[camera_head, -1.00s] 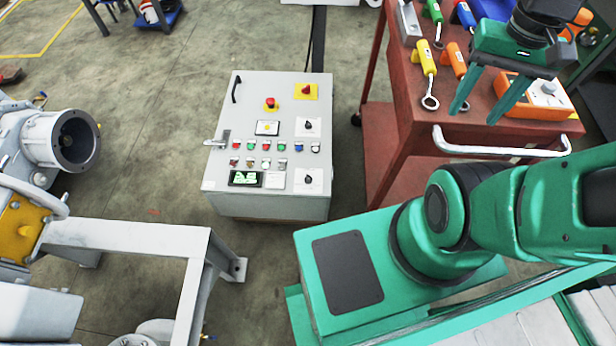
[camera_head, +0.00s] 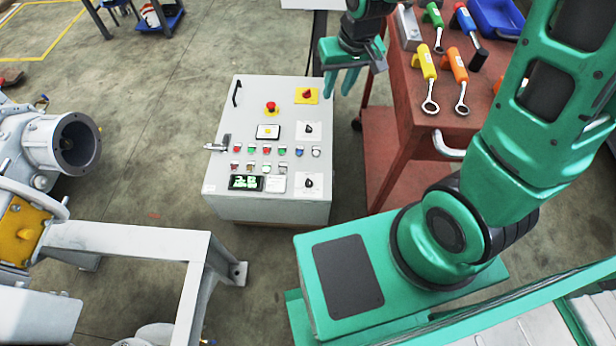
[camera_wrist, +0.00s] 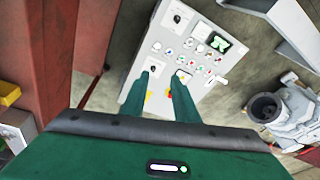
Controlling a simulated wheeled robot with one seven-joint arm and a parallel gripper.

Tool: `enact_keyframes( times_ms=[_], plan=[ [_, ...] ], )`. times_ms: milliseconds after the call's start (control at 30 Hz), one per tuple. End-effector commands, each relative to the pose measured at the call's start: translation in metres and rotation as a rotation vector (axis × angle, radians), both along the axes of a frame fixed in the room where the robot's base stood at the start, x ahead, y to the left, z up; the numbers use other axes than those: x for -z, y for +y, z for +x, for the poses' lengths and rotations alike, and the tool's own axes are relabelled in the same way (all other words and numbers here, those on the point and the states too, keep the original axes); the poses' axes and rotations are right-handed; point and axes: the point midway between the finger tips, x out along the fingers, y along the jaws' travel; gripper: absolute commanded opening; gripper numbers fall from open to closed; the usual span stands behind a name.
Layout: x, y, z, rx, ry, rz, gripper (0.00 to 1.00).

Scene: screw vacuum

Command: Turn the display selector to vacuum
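The grey control box (camera_head: 225,165) stands on the floor in the middle of the head view. It bears two black rotary selectors on white plates at its right side: a lower one (camera_head: 308,183), in line with the green-lit display (camera_head: 245,183), and an upper one (camera_head: 308,129). The selectors' settings are too small to read. In the wrist view, the lower selector (camera_wrist: 177,18) and display (camera_wrist: 218,42) are clear; a finger partly covers the upper plate. My gripper (camera_head: 339,88) is open and empty, its fingers pointing down beside the box's upper right edge, apart from the selectors.
The box also carries several coloured buttons (camera_head: 267,150), a red emergency stop (camera_head: 271,107) and a red switch on yellow (camera_head: 307,95). A red tool cart (camera_head: 400,150) stands close on the right. A grey metal frame (camera_head: 130,238) and machine (camera_head: 60,140) stand left.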

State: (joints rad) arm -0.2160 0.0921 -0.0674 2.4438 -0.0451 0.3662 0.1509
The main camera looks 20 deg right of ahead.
Motion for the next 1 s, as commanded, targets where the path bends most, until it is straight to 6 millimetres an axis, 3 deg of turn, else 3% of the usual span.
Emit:
enact_keyframes(
  times_ms=[33,333,700,833,1000],
  plan=[
    [0.017,0.007,0.001,-0.005,0.025,-0.001,0.27],
    [0.111,0.044,0.006,-0.010,0.113,-0.014,0.27],
    [0.224,0.073,-0.017,-0.018,0.201,-0.059,0.27],
    [0.245,0.076,-0.024,-0.018,0.215,-0.070,0.27],
    [0.256,0.078,-0.027,-0.018,0.218,-0.074,0.27]
  ],
)
